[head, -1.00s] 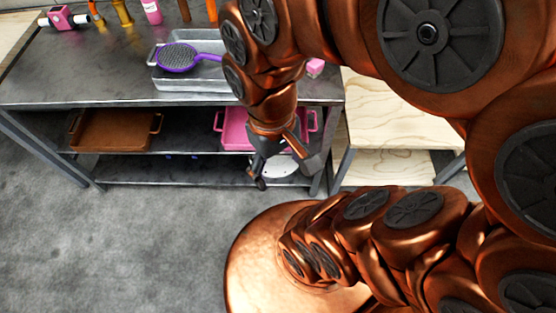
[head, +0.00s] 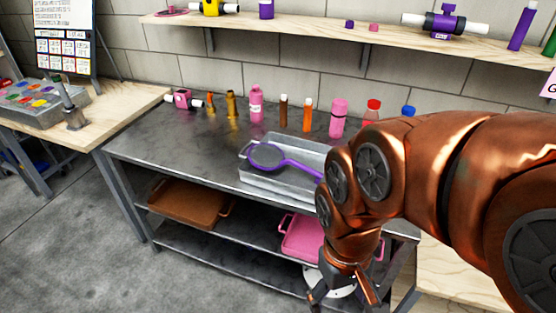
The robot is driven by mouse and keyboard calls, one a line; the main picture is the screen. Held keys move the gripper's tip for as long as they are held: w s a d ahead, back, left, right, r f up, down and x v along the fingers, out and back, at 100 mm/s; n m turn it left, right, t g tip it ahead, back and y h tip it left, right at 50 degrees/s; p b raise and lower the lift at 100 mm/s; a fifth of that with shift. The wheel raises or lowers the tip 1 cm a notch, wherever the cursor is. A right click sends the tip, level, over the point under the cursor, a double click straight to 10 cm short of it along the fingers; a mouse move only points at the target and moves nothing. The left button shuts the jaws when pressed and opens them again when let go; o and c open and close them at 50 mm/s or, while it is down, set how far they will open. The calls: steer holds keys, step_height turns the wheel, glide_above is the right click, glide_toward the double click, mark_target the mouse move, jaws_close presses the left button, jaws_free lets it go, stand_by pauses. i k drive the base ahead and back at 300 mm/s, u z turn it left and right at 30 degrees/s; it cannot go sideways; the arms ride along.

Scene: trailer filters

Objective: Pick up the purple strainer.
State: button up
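The purple strainer (head: 266,156) has a round mesh head with a purple rim and a purple handle pointing right. It rests in or across a grey metal tray (head: 262,184) on the dark metal table. The end of its handle is hidden behind my arm. My gripper (head: 341,299) hangs in front of the table's right part, lower than the tabletop and to the right of the strainer. Its fingers are spread apart, and nothing shows between them.
Several bottles, including a pink one (head: 256,104), stand along the back of the table (head: 160,147). A brown tray (head: 187,203) and a pink tray (head: 300,238) sit on the shelf below. A wooden wall shelf (head: 330,31) runs above. The floor at front left is clear.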

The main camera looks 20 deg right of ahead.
mark_target(266, 156)
steer(key=z, duration=1.05)
steer(key=k, duration=0.65)
steer(key=u, duration=1.15)
steer(key=i, duration=1)
